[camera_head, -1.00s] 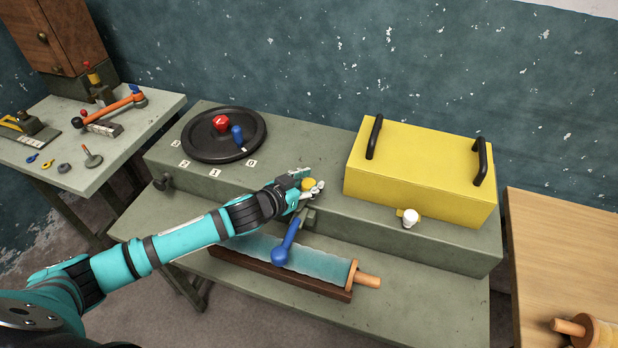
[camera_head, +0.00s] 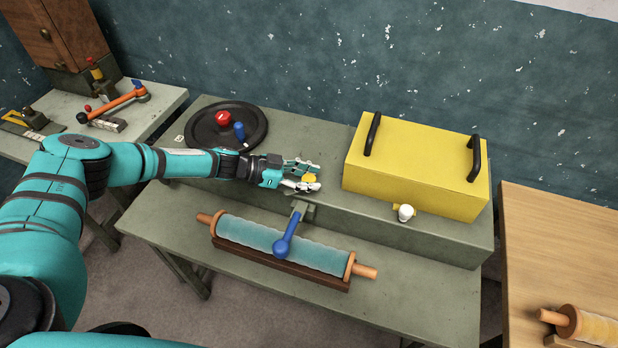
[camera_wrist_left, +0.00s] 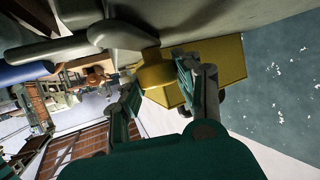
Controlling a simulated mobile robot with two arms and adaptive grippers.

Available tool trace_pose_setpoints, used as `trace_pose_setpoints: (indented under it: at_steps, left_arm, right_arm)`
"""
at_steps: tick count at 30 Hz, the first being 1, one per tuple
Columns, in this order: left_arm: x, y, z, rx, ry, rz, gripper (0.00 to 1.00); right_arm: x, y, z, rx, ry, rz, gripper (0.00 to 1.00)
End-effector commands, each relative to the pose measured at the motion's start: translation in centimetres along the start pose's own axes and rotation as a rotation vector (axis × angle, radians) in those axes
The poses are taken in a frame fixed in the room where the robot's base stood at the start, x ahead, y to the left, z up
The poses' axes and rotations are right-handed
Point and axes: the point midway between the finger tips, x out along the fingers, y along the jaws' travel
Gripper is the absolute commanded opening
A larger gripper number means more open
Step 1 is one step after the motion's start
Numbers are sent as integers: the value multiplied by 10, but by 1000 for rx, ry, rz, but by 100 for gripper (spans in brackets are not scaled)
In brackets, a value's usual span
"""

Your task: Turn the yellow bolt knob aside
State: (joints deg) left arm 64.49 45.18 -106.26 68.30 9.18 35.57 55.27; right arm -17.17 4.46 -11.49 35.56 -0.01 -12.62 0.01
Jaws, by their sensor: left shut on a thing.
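The yellow bolt knob (camera_head: 309,178) sits on the green-grey bench housing, left of the yellow box. My left gripper (camera_head: 304,178) reaches in from the left with its fingers on either side of the knob, shut on it. In the left wrist view the round yellow knob (camera_wrist_left: 156,74) shows between the two fingertips, partly hidden by them. The bolt's other parts are largely hidden by the gripper in the head view. My right gripper is out of view.
The yellow box (camera_head: 415,165) with black handles stands right of the knob, a white knob (camera_head: 405,213) at its front. A blue-ended lever (camera_head: 284,247) hangs over the teal roller (camera_head: 250,236) in front. The black dial (camera_head: 205,133) lies behind my left arm.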

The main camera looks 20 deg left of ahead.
Motion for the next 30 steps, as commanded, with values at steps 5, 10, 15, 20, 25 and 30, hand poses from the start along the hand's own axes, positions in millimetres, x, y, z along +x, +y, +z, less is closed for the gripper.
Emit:
trace_pose_setpoints:
  at_steps: [5,10,15,20,25,30]
  left_arm:
    - [2,-4,6,69,0,147,1]
    - [4,-4,7,123,1,281,1]
    - [4,-3,6,167,2,391,1]
    - [3,-2,5,196,2,467,1]
    - [1,-2,2,216,3,514,1]
    - [1,-1,0,225,2,538,1]
  right_arm:
    - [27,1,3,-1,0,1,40]
    - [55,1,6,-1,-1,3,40]
    - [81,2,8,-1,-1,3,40]
    - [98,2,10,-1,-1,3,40]
    - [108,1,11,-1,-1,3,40]
    - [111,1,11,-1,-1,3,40]
